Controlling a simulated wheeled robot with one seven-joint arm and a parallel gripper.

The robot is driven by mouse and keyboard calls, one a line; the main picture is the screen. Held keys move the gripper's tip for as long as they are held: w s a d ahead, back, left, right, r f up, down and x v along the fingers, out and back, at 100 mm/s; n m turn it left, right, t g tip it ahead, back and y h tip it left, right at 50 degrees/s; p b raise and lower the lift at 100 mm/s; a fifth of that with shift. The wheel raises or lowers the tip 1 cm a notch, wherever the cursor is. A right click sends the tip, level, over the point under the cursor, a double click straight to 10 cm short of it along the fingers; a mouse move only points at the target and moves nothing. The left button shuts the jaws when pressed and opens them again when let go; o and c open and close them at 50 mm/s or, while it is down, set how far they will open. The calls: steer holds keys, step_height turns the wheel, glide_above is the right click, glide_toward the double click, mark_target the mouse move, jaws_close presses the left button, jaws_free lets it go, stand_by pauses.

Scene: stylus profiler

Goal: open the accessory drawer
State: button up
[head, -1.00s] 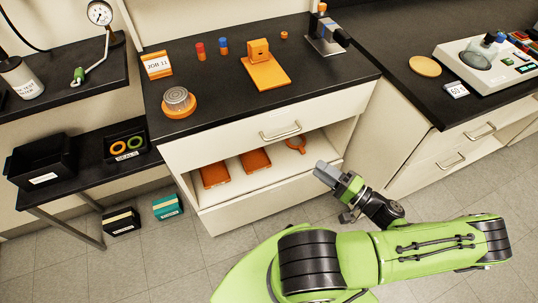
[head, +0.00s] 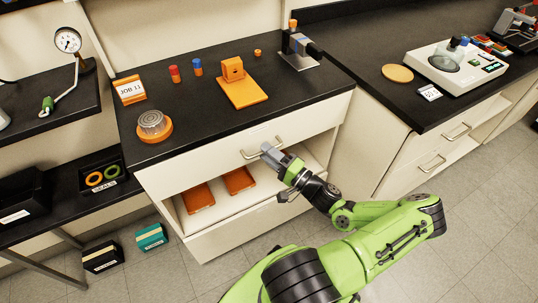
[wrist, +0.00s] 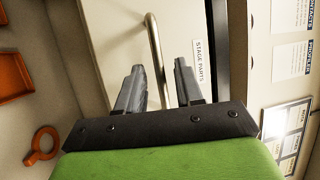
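A cream drawer front (head: 190,173) with a metal bar handle (head: 251,153) is under the black counter and looks shut. In the wrist view its label (wrist: 198,62) reads "STAGE PARTS"; I see no label naming an accessory drawer. My gripper (head: 267,149) is at the right part of this handle. In the wrist view my gripper (wrist: 158,80) is open, and the handle bar (wrist: 153,45) runs between its two fingers. I cannot tell whether either finger touches the bar.
Below the drawer is an open shelf with orange trays (head: 199,198). The right cabinet has two handled drawers (head: 432,162). On the counter are an orange stand (head: 242,90) and a round clear-topped container (head: 153,123). Boxes (head: 150,237) lie on the floor at left.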

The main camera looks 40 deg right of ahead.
jaws_close()
stand_by(1.4)
